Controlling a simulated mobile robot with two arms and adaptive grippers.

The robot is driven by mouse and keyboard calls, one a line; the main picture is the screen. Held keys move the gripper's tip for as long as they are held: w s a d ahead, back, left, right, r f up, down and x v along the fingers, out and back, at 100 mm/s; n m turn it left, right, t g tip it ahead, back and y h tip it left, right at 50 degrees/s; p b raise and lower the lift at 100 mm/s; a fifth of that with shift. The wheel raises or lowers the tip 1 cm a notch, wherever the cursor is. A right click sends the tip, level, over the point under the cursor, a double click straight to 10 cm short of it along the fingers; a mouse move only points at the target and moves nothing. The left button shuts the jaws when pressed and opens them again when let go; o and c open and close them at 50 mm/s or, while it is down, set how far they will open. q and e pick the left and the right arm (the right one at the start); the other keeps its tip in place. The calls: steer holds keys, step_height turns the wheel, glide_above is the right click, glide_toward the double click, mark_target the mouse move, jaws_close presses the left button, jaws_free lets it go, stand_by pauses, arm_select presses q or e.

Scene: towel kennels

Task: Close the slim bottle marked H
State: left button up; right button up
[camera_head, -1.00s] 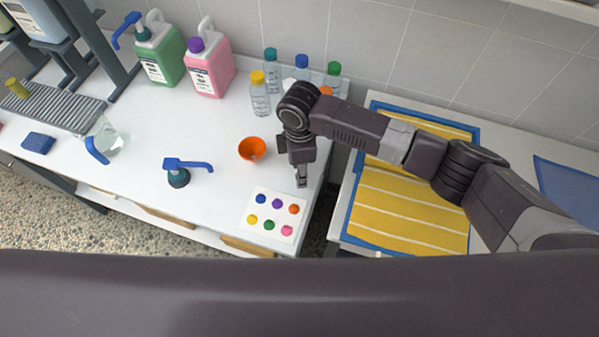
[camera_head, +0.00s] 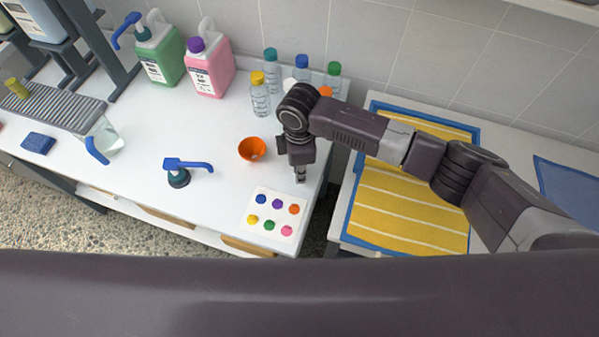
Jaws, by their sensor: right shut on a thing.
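Slim clear bottles stand at the back of the white counter: one with a yellow cap (camera_head: 259,92), one with a teal cap (camera_head: 270,68), one with a blue cap (camera_head: 301,68) and one with a green cap (camera_head: 333,75). An orange top (camera_head: 325,91) and a white top (camera_head: 289,84) show partly behind my right arm. I cannot read any letter, so I cannot tell which bottle is H. My right gripper (camera_head: 300,178) points down over the counter's right part, in front of the bottles. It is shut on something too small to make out. My left gripper is out of view.
An orange bowl (camera_head: 252,150) stands left of my right gripper. A card with several coloured dots (camera_head: 273,217) lies in front. Green (camera_head: 160,55) and pink (camera_head: 210,72) jugs stand behind. A gap separates the counter from the yellow towel (camera_head: 410,210).

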steer(key=shift+r, duration=0.15)
step_height(320, 180, up, 20)
steer(key=b, duration=0.2)
stand_by(0.3)
